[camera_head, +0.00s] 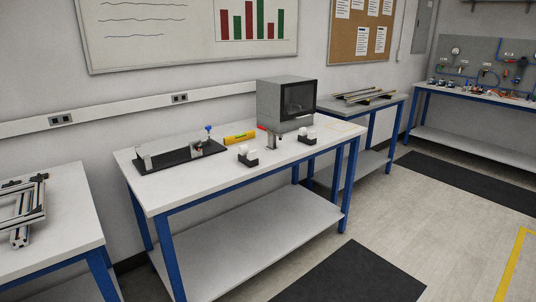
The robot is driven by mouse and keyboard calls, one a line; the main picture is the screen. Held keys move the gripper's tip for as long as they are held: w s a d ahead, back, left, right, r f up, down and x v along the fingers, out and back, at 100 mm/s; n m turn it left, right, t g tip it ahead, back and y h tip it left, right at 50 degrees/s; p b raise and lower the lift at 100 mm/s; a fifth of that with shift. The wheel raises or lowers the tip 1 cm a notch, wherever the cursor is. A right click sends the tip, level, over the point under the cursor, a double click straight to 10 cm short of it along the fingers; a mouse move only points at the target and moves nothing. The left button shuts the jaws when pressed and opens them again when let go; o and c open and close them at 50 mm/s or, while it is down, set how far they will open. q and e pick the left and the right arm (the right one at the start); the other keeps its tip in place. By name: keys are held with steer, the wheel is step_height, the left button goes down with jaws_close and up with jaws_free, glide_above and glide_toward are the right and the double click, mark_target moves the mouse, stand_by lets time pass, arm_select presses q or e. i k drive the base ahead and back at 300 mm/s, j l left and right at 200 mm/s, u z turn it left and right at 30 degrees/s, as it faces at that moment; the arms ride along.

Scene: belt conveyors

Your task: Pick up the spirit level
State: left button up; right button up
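A yellow spirit level (239,138) lies on the white top of the middle workbench (190,186). It is right of a black plate fixture with a blue knob and left of a grey box-shaped machine. A small red object lies close to its right end. Neither of my grippers shows in the head view.
The black fixture (181,157), small black-and-white holders (248,159) and the grey machine (287,99) stand on the same bench. A bench with aluminium frames (45,232) is at the left. The floor in front has dark mats (352,277) and looks clear.

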mark_target(230, 140)
steer(key=i+l+u, duration=0.15)
steer(key=i, duration=0.25)
steer(key=i+l+u, duration=0.15)
steer(key=i, duration=0.25)
steer(key=i+l+u, duration=0.1)
steer(key=i+l, duration=0.4)
steer(key=i+l+u, duration=0.15)
steer(key=i+l, duration=0.3)
steer(key=i+l+u, duration=0.1)
steer(key=i+l, duration=0.3)
steer(key=l, duration=0.3)
